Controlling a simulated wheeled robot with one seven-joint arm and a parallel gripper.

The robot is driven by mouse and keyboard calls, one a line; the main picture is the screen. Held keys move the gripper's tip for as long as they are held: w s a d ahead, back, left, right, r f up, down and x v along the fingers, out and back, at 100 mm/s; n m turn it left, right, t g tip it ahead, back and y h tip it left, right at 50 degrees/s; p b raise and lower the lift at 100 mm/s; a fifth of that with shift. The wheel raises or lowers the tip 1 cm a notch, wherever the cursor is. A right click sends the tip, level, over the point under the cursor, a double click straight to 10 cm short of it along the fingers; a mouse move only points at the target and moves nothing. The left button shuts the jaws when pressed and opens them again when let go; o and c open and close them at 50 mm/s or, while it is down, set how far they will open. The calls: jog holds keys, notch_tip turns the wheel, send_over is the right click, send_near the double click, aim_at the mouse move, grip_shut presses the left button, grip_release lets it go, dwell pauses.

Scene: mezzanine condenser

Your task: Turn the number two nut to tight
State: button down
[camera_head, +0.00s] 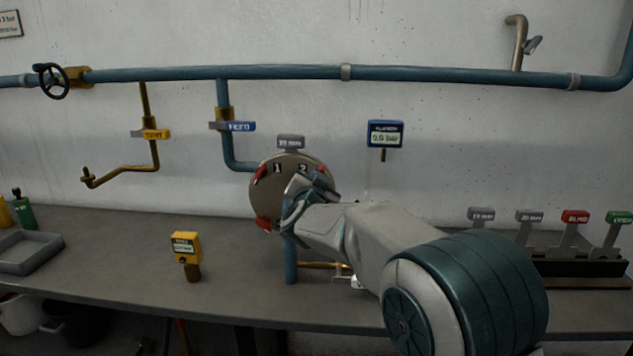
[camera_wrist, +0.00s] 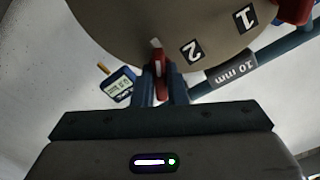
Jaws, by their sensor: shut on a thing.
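A round grey-brown flange plate (camera_head: 284,168) stands at the end of the blue pipe, with the numbers 1 and 2 on its face and red nuts around its edge. The number two nut (camera_wrist: 161,72) is red and shows beside the 2 in the wrist view. My gripper (camera_wrist: 162,88) is shut on this nut, one finger on each side. In the head view my gripper (camera_head: 312,196) covers the right part of the plate and hides most of that nut. Other red nuts sit at the left (camera_head: 260,173) and lower left (camera_head: 264,223) of the plate.
A grey "10 mm" tag (camera_wrist: 230,72) sits above the plate. A blue gauge (camera_head: 385,134) reading 0.0 bar is on the wall to the right. A yellow device (camera_head: 186,250) stands on the bench (camera_head: 120,275). Several tagged holders stand at right.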

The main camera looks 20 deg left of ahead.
jog(key=shift+a+f, duration=0.1)
jog(key=c, duration=1.5)
grip_release()
jog(key=shift+s, duration=0.1)
jog(key=shift+o, duration=0.2)
jog(key=b+v, duration=0.1)
jog(key=v, duration=1.2)
jog(key=shift+s, duration=0.35)
jog(key=shift+d, duration=0.2)
